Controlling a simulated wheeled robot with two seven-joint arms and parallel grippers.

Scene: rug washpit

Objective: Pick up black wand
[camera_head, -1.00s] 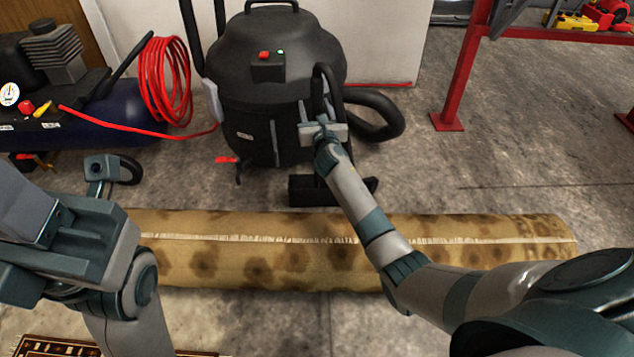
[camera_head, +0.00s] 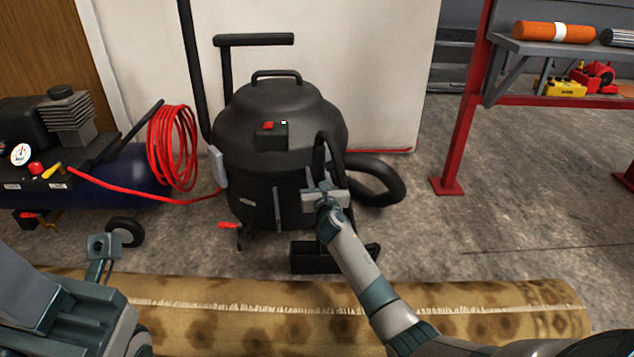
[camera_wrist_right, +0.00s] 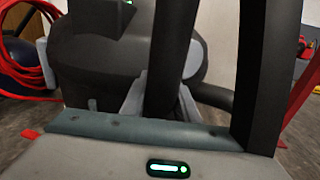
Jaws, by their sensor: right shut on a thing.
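A black vacuum cleaner (camera_head: 275,150) stands against the white wall. A black tube with a curved top (camera_head: 333,150) stands upright at its front right, above a wide black floor head (camera_head: 315,258). My right gripper (camera_head: 325,193) is shut on this tube. In the right wrist view the black tube (camera_wrist_right: 165,70) passes between the fingers, and a second black tube (camera_wrist_right: 265,70) runs beside it at right. Another tall black tube (camera_head: 192,70) rises at the vacuum's left side. I cannot tell which tube the task calls the wand. My left gripper (camera_head: 100,255) shows partly at lower left; its jaws are unclear.
A spotted rolled rug (camera_head: 240,305) lies across the floor in front of the vacuum. A blue compressor (camera_head: 130,180) with a red coiled hose (camera_head: 172,145) stands at left. A red-legged shelf (camera_head: 466,110) stands at right.

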